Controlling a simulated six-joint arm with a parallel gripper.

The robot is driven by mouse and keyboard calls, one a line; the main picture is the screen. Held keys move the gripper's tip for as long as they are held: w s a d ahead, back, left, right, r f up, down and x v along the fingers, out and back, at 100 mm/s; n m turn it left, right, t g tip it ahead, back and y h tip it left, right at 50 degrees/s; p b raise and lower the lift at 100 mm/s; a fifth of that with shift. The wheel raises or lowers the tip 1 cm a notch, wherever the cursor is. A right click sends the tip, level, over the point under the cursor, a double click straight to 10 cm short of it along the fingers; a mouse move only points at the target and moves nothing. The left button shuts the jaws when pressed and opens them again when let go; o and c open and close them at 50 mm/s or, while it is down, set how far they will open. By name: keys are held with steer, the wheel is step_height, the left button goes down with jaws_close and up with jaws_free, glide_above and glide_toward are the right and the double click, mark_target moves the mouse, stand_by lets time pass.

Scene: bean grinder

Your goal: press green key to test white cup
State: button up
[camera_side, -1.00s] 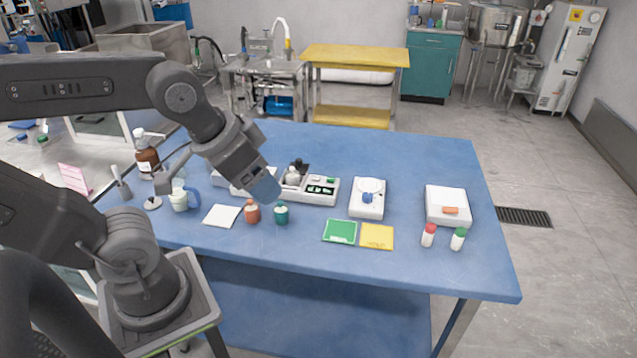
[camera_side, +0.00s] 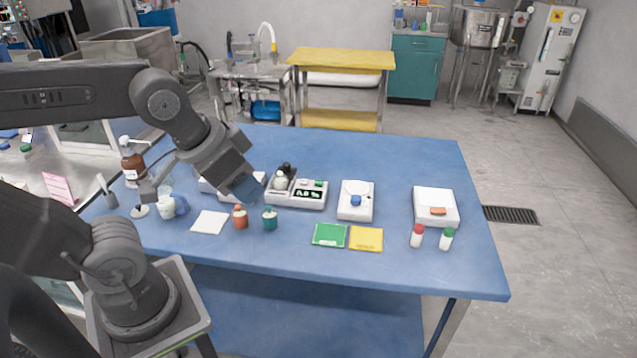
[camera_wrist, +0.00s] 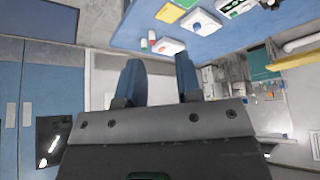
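My gripper (camera_side: 246,189) hangs above the left-middle of the blue table in the side view, with its blue fingers pointing down. In the wrist view its two fingers (camera_wrist: 158,66) stand apart with nothing between them. A white device (camera_side: 297,198) with a dark and green display sits just right of the gripper in the side view. A small green key (camera_side: 318,183) seems to show at its upper right, beside a pinkish one. A white cup (camera_side: 166,208) with a blue part beside it stands at the table's left. The gripper appears clear of both.
An orange bottle (camera_side: 240,218) and a teal bottle (camera_side: 269,219) stand in front of the device. A white scale-like unit (camera_side: 356,207), green card (camera_side: 330,235), yellow card (camera_side: 366,239) and white box (camera_side: 436,207) lie to the right. A brown pump bottle (camera_side: 131,166) stands at left.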

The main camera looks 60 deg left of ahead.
jaws_close()
stand_by(1.2)
